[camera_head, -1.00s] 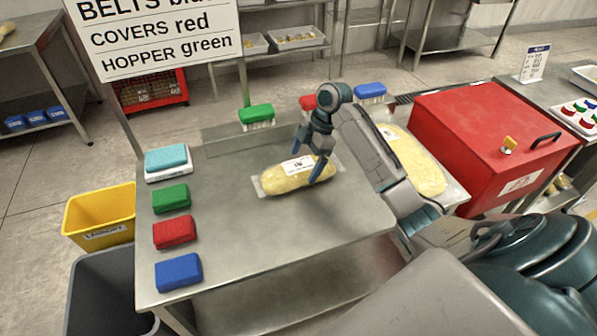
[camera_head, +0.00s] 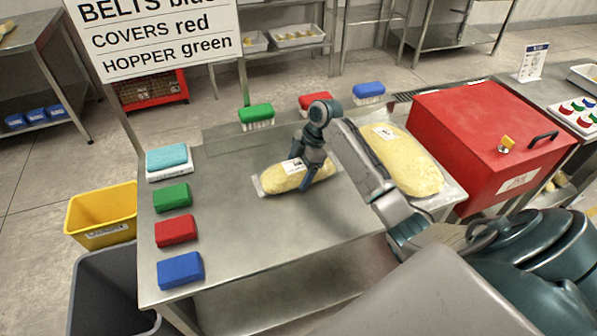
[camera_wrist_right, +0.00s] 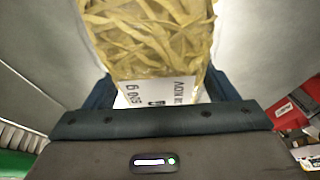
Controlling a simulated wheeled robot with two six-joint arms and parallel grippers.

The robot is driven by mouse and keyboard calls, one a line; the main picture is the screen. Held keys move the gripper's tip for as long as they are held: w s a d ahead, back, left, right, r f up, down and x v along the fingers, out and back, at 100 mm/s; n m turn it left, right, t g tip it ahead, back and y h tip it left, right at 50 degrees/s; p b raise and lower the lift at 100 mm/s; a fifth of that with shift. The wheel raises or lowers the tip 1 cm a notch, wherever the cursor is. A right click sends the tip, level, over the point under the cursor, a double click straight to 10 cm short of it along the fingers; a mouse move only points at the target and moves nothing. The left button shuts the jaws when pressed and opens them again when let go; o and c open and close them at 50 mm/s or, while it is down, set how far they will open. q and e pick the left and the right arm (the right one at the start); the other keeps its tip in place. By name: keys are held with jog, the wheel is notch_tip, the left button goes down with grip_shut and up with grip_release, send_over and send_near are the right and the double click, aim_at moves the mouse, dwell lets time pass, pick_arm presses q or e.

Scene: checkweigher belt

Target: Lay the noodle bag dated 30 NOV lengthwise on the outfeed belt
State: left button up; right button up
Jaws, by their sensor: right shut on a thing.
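A clear bag of yellow noodles (camera_head: 283,178) with a white label lies on the steel table. My right gripper (camera_head: 306,176) is shut across this bag from above, near its label. In the right wrist view the noodles (camera_wrist_right: 148,35) fill the space between the fingers. The label (camera_wrist_right: 170,91) is partly hidden by the gripper; "NOV" and "500 g" can be read, the day not clearly. A second, larger-looking noodle bag (camera_head: 408,165) lies on a pale surface (camera_head: 452,193) beside the red cover; I cannot tell whether this surface is the outfeed belt. My left gripper is not in view.
Green (camera_head: 172,197), red (camera_head: 176,231) and blue (camera_head: 180,270) blocks and a teal sponge (camera_head: 167,158) line the table's left side. Several brushes stand along the back edge. The red cover box (camera_head: 490,135) rises at the right. The table's front middle (camera_head: 270,235) is clear.

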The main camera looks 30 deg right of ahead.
aim_at(298, 166)
jog(key=shift+r, duration=0.1)
